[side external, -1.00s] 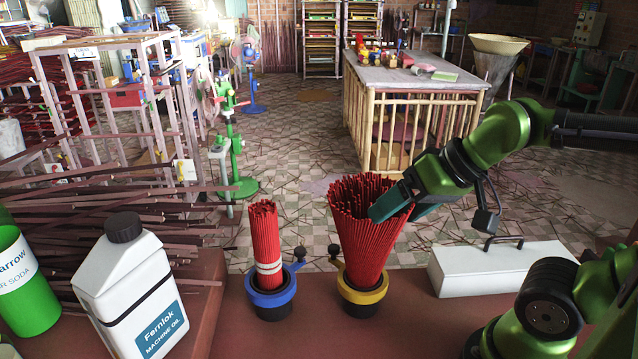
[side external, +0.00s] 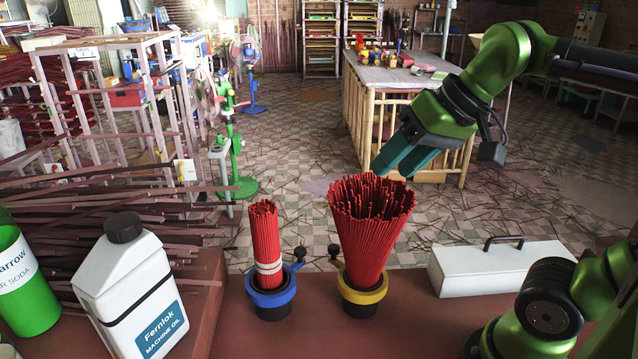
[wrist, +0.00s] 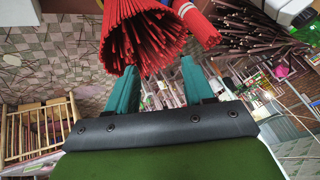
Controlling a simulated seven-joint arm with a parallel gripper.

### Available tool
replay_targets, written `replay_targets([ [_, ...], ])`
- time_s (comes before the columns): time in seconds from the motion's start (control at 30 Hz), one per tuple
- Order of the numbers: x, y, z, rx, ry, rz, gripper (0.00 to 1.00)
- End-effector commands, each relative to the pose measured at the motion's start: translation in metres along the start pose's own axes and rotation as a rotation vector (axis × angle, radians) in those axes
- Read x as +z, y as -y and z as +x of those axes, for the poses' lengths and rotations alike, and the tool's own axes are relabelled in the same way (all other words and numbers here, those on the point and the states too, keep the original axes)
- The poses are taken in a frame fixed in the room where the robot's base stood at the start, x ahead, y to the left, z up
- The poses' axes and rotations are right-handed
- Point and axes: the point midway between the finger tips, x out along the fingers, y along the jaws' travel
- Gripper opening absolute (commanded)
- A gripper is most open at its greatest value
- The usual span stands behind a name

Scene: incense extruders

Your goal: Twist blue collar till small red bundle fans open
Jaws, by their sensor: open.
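The blue collar (side external: 268,292) sits on a black base on the red-brown bench, with a dark knob at its upper right. The small red bundle (side external: 265,240) stands in it, narrow and closed, with white bands around its lower part. The large red bundle (side external: 371,225) stands fanned open in the yellow collar (side external: 362,290) to the right. My gripper (side external: 388,170) is open and empty, above and behind the large bundle's rim. In the wrist view my fingers (wrist: 160,88) are spread, with the large bundle (wrist: 140,35) ahead and the small bundle (wrist: 195,22) beside it.
A white machine oil jug (side external: 130,285) and a green can (side external: 22,280) stand left of the blue collar. A white box with a handle (side external: 497,268) lies at the right. The large fanned bundle stands close beside the small one.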

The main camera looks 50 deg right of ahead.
Motion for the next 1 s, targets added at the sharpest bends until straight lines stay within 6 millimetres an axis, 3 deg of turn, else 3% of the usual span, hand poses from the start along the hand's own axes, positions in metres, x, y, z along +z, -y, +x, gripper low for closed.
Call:
replay_targets([
  [0.27, -0.051, 0.024, 0.016, 0.096, 0.183, -0.046, 0.52],
  [0.5, -0.098, 0.050, 0.055, 0.215, 0.358, -0.073, 0.52],
  [0.73, -0.117, 0.065, 0.087, 0.288, 0.447, -0.077, 0.52],
  [1.0, -0.121, 0.073, 0.116, 0.337, 0.502, -0.074, 0.52],
])
